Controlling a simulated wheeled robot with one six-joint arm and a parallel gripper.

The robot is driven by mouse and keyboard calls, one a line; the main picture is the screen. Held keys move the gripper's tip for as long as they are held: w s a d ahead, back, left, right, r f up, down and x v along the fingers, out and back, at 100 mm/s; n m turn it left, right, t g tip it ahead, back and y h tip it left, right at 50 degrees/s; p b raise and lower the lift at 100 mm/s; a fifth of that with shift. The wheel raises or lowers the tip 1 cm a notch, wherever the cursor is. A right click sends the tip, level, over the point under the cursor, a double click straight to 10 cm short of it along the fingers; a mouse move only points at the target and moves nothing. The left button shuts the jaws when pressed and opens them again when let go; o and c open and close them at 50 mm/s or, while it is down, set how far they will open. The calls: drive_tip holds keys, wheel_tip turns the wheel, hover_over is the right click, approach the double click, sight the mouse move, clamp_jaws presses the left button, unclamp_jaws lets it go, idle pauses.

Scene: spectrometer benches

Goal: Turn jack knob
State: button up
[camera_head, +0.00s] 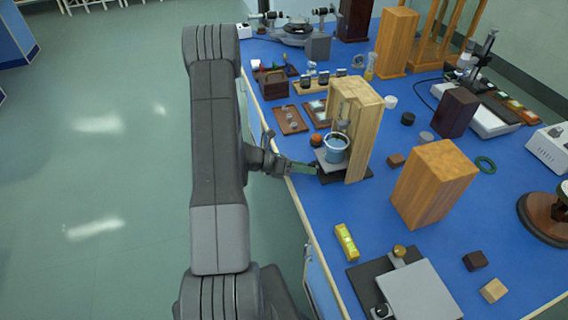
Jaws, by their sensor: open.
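A small dark jack (328,164) stands near the left edge of the blue bench, at the foot of a wooden frame (364,130). A blue bucket-like vessel (335,150) is on or just above its top plate. My gripper (312,169) is beside the jack's left side, at the bench edge, with its fingers pointing right. It is open, and I see nothing held. I cannot make out the jack's knob; the fingers and the small size hide it. Whether the fingers touch the jack cannot be told.
A reddish ball (316,140) lies just behind the jack. Brown trays (291,120) are farther back. A wooden block (433,185) stands to the right. Bare blue bench lies between.

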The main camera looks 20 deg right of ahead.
drive_tip(key=b+v, duration=0.1)
drive_tip(key=v, duration=1.1)
drive_tip(key=shift+w+a+b, duration=0.15)
drive_tip(key=shift+a+b, duration=0.2)
drive_tip(key=shift+a, duration=0.05)
